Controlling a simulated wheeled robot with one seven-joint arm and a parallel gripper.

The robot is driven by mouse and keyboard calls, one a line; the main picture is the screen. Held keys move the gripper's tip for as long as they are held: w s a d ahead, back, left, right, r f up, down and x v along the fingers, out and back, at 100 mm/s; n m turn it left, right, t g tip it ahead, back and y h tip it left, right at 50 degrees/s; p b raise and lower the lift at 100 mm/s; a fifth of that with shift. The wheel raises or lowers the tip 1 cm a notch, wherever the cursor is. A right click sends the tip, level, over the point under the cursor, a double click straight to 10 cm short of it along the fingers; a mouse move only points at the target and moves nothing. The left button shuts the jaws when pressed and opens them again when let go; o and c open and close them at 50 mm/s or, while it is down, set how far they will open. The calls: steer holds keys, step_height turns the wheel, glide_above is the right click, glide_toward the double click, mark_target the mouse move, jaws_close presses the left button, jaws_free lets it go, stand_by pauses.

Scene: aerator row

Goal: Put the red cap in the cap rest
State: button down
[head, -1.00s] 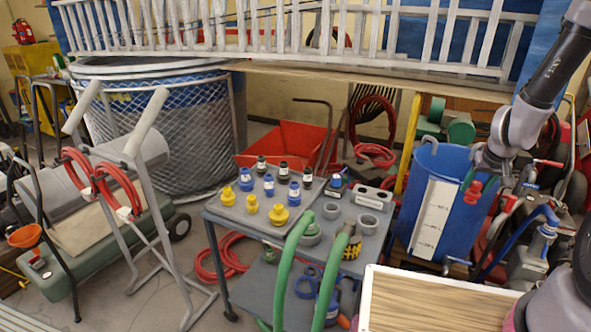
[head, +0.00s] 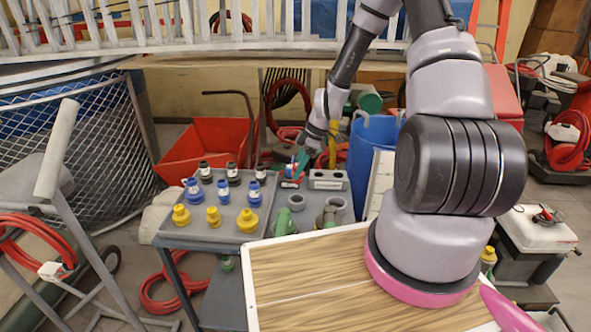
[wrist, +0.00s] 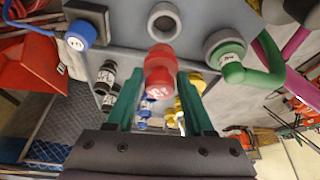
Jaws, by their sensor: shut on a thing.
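My gripper (head: 299,168) is shut on the red cap (wrist: 158,72). In the wrist view the cap sits between the green fingertips, seen above the table top. In the head view the gripper is over the back right part of the grey table (head: 165,228), and the cap is too small to make out clearly. A pale grey block with round openings (head: 328,180) stands just right of the gripper; it may be the cap rest, but I cannot tell for certain.
Blue (head: 193,190), yellow (head: 181,215) and black fittings stand in rows on the table's left. A wood-topped board (head: 300,275) is in the foreground. A blue barrel (head: 372,150) stands behind right.

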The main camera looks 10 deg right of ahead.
steer(key=shift+s+a+f+n, duration=0.15)
steer(key=shift+a+f+n, duration=0.1)
steer(key=shift+n, duration=0.35)
steer(key=shift+d+f, duration=0.1)
steer(key=shift+f, duration=2.15)
steer(key=shift+f, duration=2.15)
steer(key=shift+c, duration=1)
jaws_free()
